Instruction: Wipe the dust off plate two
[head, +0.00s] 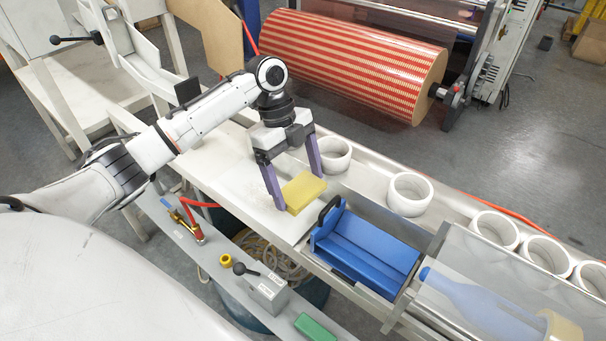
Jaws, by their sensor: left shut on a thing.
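My left gripper (299,190) has purple fingers shut on a yellow sponge (304,194), one finger on each side of it. The sponge is over a pale, flat plate surface (236,184) on the long bench, just left of the blue tray. I cannot tell whether the sponge touches the surface. The plate has no readable number, and a faint greyish dusty patch seems to lie left of the sponge. The area under the sponge and fingers is hidden. My right gripper is not in view.
A blue tray (364,250) with a black handle stands right of the sponge. White tape rolls (409,194) line the bench's far side. A clear cover (470,262) is at the right. A front rail carries a grey lever box (267,293) and a green block (314,327).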

